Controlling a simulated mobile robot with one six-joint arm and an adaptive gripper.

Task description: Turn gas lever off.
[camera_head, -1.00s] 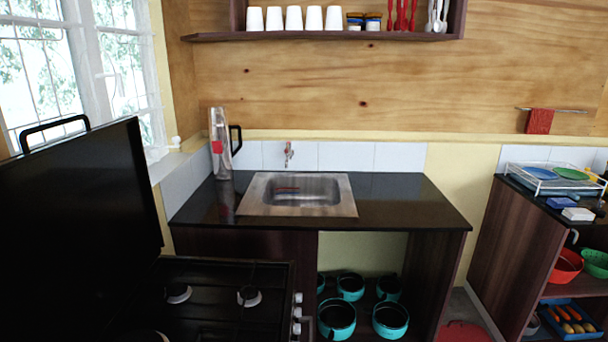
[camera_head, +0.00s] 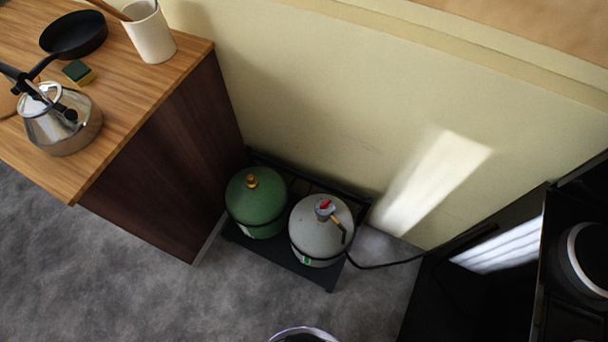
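A grey gas cylinder (camera_head: 318,231) stands on a low dark rack on the floor, near the wall. A small red gas lever (camera_head: 325,205) sits on the valve on its top. A black hose runs from the valve to the right towards the dark appliance. A green gas cylinder (camera_head: 258,203) with a brass fitting stands to its left on the same rack. The exact setting of the lever is too small to tell. My gripper is not in view.
A wooden-topped counter (camera_head: 150,95) with a kettle (camera_head: 62,120), black pan (camera_head: 76,34) and white cup (camera_head: 150,34) stands at left. A dark appliance (camera_head: 480,275) stands at right. Grey floor (camera_head: 170,300) in front of the rack is mostly clear.

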